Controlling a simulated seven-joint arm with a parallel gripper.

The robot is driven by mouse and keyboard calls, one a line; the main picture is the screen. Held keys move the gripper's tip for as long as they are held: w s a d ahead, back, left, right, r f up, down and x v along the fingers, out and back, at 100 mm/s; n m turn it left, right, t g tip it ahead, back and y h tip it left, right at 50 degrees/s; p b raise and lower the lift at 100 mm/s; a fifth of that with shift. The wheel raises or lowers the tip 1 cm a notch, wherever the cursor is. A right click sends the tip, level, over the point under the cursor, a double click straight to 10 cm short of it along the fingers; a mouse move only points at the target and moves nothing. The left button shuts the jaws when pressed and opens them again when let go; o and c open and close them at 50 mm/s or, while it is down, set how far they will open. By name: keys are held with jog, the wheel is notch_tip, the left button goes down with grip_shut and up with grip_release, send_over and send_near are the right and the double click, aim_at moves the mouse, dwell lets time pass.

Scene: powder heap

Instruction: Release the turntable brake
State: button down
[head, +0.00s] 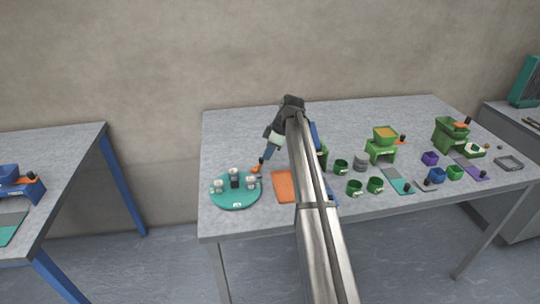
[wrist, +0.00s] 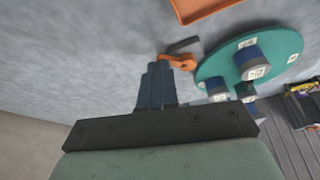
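The teal turntable (head: 236,203) lies on the grey table at the left and carries several grey-and-white containers. It also shows at the upper right of the wrist view (wrist: 221,58). An orange brake lever (head: 255,170) sits at its rim, on the far side in the head view. In the wrist view the orange lever (wrist: 181,63) has a dark grey bar beside it. My gripper (head: 264,157) reaches down to the lever from above. Its blue fingers (wrist: 158,68) are together, with nothing visible between them. The tips are close to the lever; whether they touch it I cannot tell.
An orange mat (head: 284,187) lies right of the turntable. Green cups (head: 355,187) and a green hopper stand (head: 381,152) are farther right. My arm crosses the table's middle and hides part of it. Another table (head: 62,150) stands at the left.

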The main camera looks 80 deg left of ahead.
jog(key=shift+s+a, duration=0.75)
jog(key=shift+a, duration=0.3)
jog(key=shift+d, duration=0.15)
jog(key=shift+s+d, duration=0.35)
jog(key=shift+d, duration=0.35)
jog(key=w, duration=0.4)
jog(key=shift+w+a, duration=0.1)
jog(key=shift+a, duration=0.2)
jog(key=a+v, duration=0.1)
jog(key=v, duration=0.9)
jog(key=shift+a, duration=0.25)
